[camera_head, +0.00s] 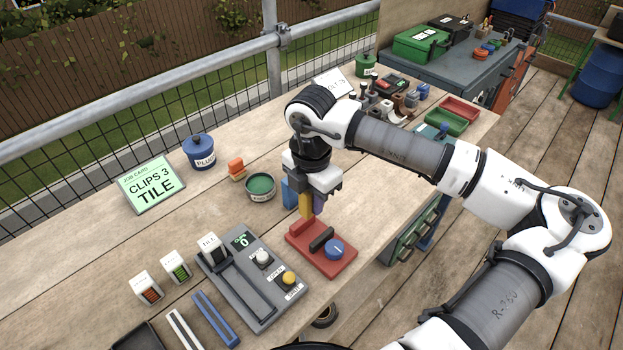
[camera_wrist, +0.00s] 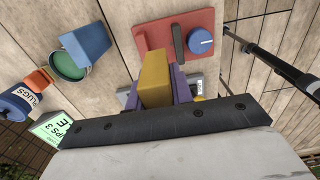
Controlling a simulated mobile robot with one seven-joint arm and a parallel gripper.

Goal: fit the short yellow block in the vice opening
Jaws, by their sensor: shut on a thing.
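My gripper (camera_head: 312,204) is shut on the short yellow block (camera_head: 306,207), which hangs upright between the purple fingers. The block also shows in the wrist view (camera_wrist: 155,75), pointing away from the camera. The red vice (camera_head: 343,262) lies on the bench just below and in front of the block. It has a raised red jaw (camera_head: 300,227) at its left end, a black bar (camera_head: 321,238) and a blue knob (camera_head: 334,249). In the head view the block's lower end is above the red jaw's side of the vice. I cannot tell whether it touches the vice.
A blue block (camera_head: 290,192) stands close behind my gripper, with a green-topped tin (camera_head: 260,187) to its left. A grey slider panel (camera_head: 250,280) with buttons lies left of the vice. Bench to the right of the vice is bare up to its edge.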

